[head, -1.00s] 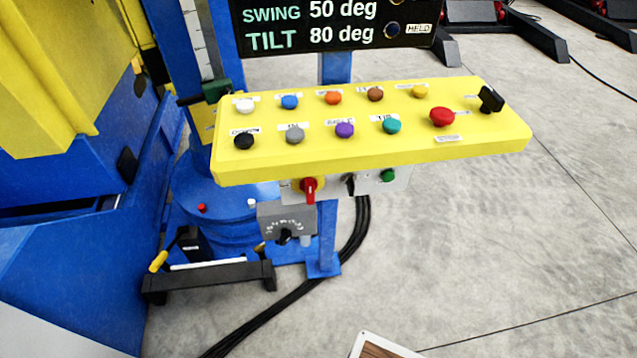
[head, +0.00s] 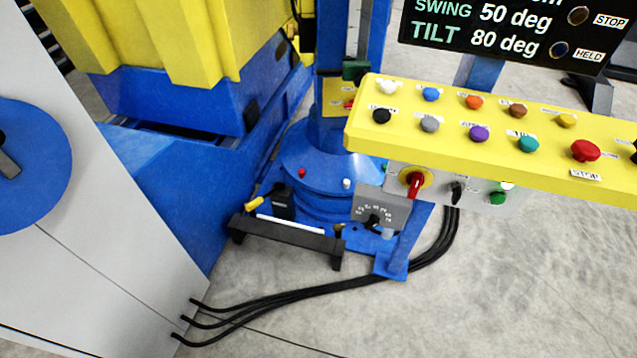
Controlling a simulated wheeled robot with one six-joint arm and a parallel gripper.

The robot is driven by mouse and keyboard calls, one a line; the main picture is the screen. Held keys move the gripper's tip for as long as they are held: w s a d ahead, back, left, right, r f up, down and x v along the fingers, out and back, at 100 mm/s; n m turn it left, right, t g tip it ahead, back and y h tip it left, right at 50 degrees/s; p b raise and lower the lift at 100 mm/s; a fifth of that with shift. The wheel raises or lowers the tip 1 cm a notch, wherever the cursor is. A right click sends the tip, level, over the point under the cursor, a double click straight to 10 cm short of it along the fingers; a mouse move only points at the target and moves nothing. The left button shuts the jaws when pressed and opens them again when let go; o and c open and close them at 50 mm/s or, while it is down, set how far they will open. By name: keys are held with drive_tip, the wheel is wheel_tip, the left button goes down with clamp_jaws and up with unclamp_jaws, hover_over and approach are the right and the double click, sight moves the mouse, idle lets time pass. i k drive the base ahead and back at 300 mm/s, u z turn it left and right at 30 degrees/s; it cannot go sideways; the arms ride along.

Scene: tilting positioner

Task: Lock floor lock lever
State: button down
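A short yellow-tipped lever (head: 254,203) sits low at the foot of the blue column, beside a small black block (head: 283,203). It slopes down to the left, at the left end of a black floor bar (head: 285,240) with a white strip along its top. It looks like the floor lock lever, but I see no label on it. Whether it stands locked or unlocked I cannot tell. My gripper is not in view.
A yellow button panel (head: 480,158) overhangs on the right, with a red-handled switch (head: 414,184) below it. A grey dial box (head: 380,208) stands right of the bar. Black cables (head: 330,288) cross the floor. A grey cabinet (head: 90,230) fills the left; bare floor lies front right.

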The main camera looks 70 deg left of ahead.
sight(252, 205)
drive_tip(key=z, duration=0.05)
drive_tip(key=k, duration=1.05)
drive_tip(key=u, duration=1.85)
drive_tip(key=i, duration=0.95)
drive_tip(key=k, duration=0.45)
drive_tip(key=z, duration=1.65)
drive_tip(key=i, duration=1.2)
drive_tip(key=u, duration=0.05)
